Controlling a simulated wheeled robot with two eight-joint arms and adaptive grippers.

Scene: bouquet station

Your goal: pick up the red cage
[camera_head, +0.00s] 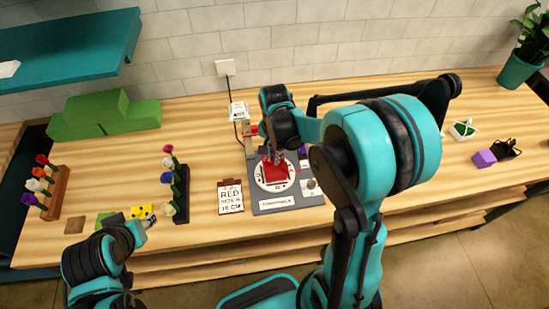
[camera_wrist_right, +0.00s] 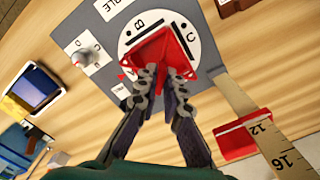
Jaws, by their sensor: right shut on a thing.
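The red cage (camera_head: 274,172) is on the white round dial (camera_head: 262,184) of a grey station board, in the middle of the table. In the right wrist view the red cage (camera_wrist_right: 158,52) is an open-topped red piece, between letters B and C. My right gripper (camera_head: 276,156) comes down on it from above. Its fingertips (camera_wrist_right: 165,74) are shut on the cage's near part. I cannot tell whether the cage is lifted off the dial. My left gripper (camera_head: 147,224) is low at the left, close to a yellow block; its jaws are too small to read.
A card (camera_head: 230,196) reading RED stands left of the board (camera_head: 290,204). Flower racks (camera_head: 182,190) stand farther left, and a green stepped block (camera_head: 104,115) is behind. A ruler with a red slider (camera_wrist_right: 236,141) stands beside the board. A purple block (camera_head: 484,158) lies at right.

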